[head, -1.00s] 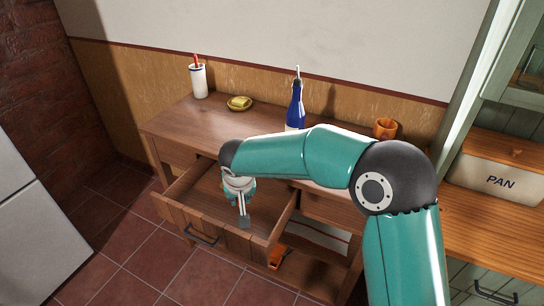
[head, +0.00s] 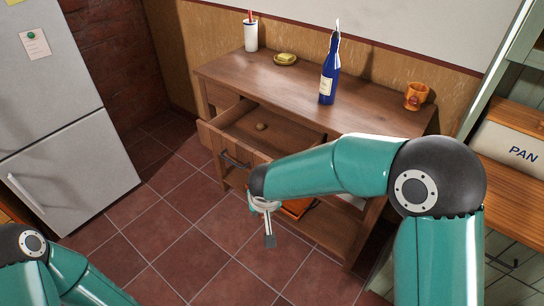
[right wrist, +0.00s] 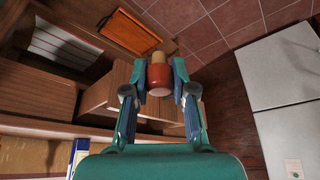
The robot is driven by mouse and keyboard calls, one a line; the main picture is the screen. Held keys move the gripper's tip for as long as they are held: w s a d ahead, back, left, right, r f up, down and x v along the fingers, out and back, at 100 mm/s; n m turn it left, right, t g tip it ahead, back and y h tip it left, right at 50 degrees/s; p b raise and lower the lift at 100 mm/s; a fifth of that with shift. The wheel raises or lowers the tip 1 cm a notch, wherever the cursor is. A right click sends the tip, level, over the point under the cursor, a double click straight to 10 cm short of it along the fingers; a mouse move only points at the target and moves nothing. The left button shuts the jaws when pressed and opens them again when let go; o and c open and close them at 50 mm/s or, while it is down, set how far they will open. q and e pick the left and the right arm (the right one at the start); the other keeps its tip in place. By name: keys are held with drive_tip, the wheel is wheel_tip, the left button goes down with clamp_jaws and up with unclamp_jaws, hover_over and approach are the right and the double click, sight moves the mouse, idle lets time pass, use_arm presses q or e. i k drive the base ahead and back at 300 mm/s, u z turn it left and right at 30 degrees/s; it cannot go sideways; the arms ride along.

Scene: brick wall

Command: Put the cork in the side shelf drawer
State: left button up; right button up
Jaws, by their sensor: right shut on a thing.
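In the head view, the side shelf's top drawer (head: 233,157) is pulled out. A small tan lump (head: 261,126) lies inside it; it looks like the cork, but is too small to be sure. My right gripper (head: 270,240) points down in front of the shelf, apart from the drawer's handle. In the right wrist view my right gripper (right wrist: 160,82) is shut on a red-brown cylinder with a tan end (right wrist: 159,74). The head view does not show this thing clearly. Of my left arm only links show at lower left; its gripper is out of view.
On the shelf top stand a white cup (head: 251,37), a yellow-green dish (head: 286,58), a blue bottle (head: 329,75) and an orange mug (head: 416,96). An orange tray (head: 297,208) lies on the lower shelf. A fridge (head: 75,130) stands left. Tiled floor is clear.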

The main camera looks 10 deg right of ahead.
sight(270, 138)
drive_tip(key=k, duration=0.65)
drive_tip(key=u, duration=0.65)
drive_tip(key=i, duration=1.6)
drive_tip(key=z, duration=0.65)
